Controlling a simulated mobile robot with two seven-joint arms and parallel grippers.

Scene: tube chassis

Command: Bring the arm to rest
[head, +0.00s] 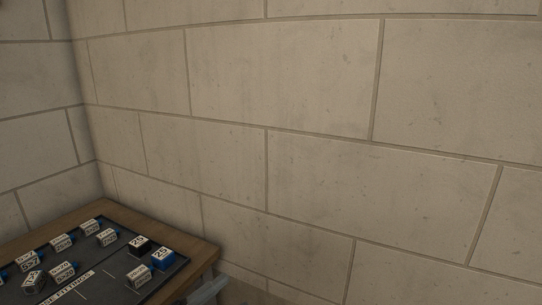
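Neither of my grippers can be made out in the head view. A small grey, angular part (207,292) shows at the bottom edge, just in front of the table's right corner. It is cut off by the frame, and I cannot tell whether it belongs to one of my arms. No held object is visible.
A wooden table (213,249) stands in the lower left corner against the stone block walls (300,100). The wall fills the right side.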

